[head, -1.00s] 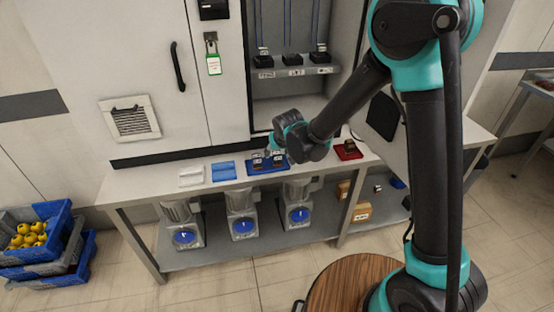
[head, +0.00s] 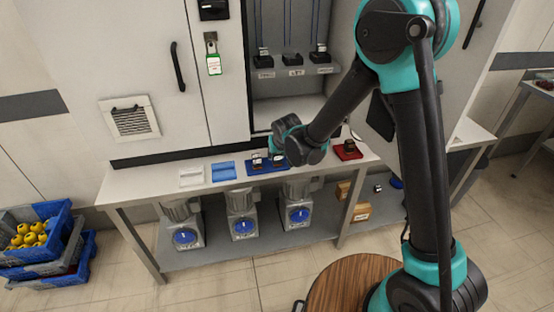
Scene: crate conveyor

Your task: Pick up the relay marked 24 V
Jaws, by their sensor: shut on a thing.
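A blue tray (head: 268,172) on the bench holds small dark relays with pale tops. One relay (head: 257,163) stands at the left of the tray. Another relay (head: 278,161) is at the right, right under my gripper (head: 277,154). My gripper is shut on this right-hand relay, at or just above the tray; I cannot tell whether it touches the tray. The markings are too small to read, so I cannot tell which relay is the 24 V one. My wrist hides part of the area to the right.
A red tray (head: 345,156) with a dark part stands to the right on the bench. A blue holder (head: 223,171) and a white one (head: 191,177) lie to the left. The open cabinet (head: 290,108) rises behind. Motors stand on the shelf below.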

